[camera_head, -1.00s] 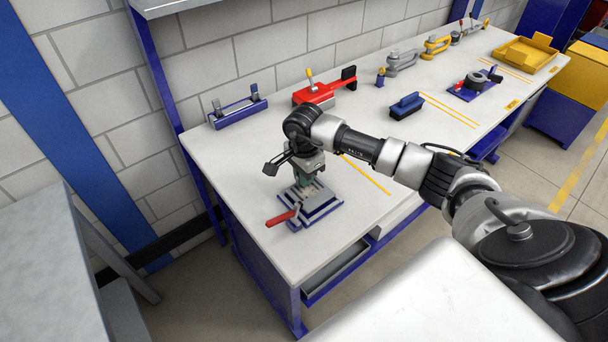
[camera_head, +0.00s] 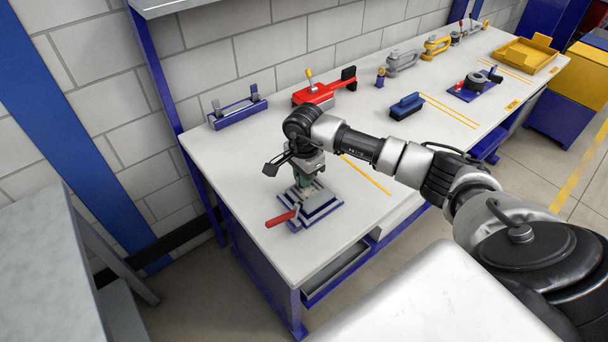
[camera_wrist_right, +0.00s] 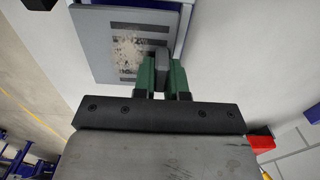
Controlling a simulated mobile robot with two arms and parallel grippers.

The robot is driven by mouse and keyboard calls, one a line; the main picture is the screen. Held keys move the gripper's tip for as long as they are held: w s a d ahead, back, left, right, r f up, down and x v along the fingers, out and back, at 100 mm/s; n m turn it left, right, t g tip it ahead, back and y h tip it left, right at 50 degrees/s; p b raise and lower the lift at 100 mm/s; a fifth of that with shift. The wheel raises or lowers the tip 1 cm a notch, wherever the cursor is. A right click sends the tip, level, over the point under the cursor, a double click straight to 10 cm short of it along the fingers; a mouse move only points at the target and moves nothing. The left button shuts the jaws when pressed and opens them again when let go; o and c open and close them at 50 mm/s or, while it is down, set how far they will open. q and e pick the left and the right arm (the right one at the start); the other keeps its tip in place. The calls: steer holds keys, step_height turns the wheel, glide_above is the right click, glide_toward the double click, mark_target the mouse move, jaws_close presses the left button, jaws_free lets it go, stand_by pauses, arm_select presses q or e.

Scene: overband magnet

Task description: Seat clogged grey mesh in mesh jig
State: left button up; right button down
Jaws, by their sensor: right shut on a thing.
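The clogged grey mesh (camera_wrist_right: 103,42) is a flat grey plate with dark slots, partly covered by beige dirt, in the right wrist view. My right gripper (camera_wrist_right: 162,72) has green fingers shut on a dark grip block at the mesh's edge. In the head view my right gripper (camera_head: 305,182) points down over the blue mesh jig (camera_head: 297,227) near the table's left end. The grey mesh (camera_head: 322,204) lies level over the jig. Whether it is fully down in the jig cannot be told. A red lever (camera_head: 280,218) sticks out at the jig's left front. My left gripper is out of view.
Behind stand a blue rack (camera_head: 238,113) and a red fixture (camera_head: 325,92). A blue brush-like block (camera_head: 407,105) lies farther right. Clamps and a yellow tray (camera_head: 525,56) stand at the far end. The white tabletop (camera_head: 250,170) is clear around the jig.

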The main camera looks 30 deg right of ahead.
steer(key=shift+f+b, duration=0.65)
steer(key=shift+f, duration=0.15)
steer(key=c, duration=1.1)
jaws_free()
step_height(320, 180, up, 11)
steer(key=shift+f+b, duration=0.1)
steer(key=shift+b, duration=0.35)
